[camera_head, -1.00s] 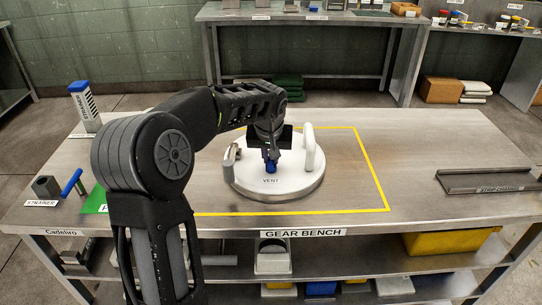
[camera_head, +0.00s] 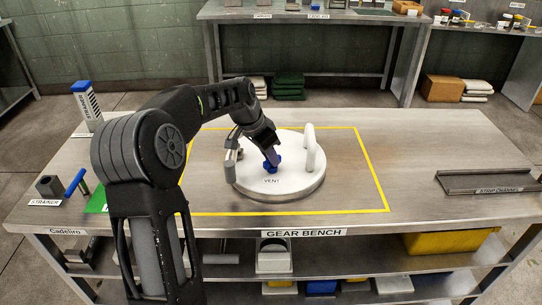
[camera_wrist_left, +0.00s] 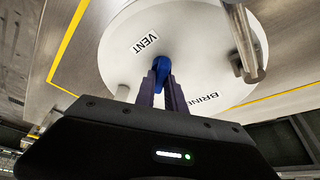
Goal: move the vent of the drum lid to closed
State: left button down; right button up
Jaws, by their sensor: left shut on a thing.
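The round white drum lid (camera_head: 292,190) lies flat on the bench inside a yellow outline. Its blue vent handle (camera_head: 271,166) stands near the lid's middle, behind the printed word VENT. In the left wrist view the blue vent handle (camera_wrist_left: 248,58) shows beyond my fingers, with VENT and a partly hidden BRINE label on the lid. My left gripper (camera_head: 270,156) comes down at a slant from the upper left and is shut on the vent handle. The fingers (camera_wrist_left: 163,80) partly hide the blue piece between them. My right gripper is not in view.
A white upright handle (camera_head: 310,150) stands on the lid's right, and a grey metal fitting (camera_head: 230,168) at its left edge. A tray (camera_head: 490,182) lies at the right. The bench between lid and tray is clear.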

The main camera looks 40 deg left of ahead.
pick_arm(q)
jog(key=m+h, duration=0.1)
jog(key=m, duration=0.2)
jog(key=shift+a+r+m+g+p, duration=0.1)
jog(key=shift+a+m+g+p, duration=0.05)
jog(key=shift+m+g+p, duration=0.2)
jog(key=m+g+h+p, duration=0.1)
jog(key=m, duration=0.3)
jog(key=shift+w+p, duration=0.15)
jog(key=shift+p, duration=0.15)
jog(key=shift+m, duration=0.25)
jog(key=c, duration=1.4)
grip_release()
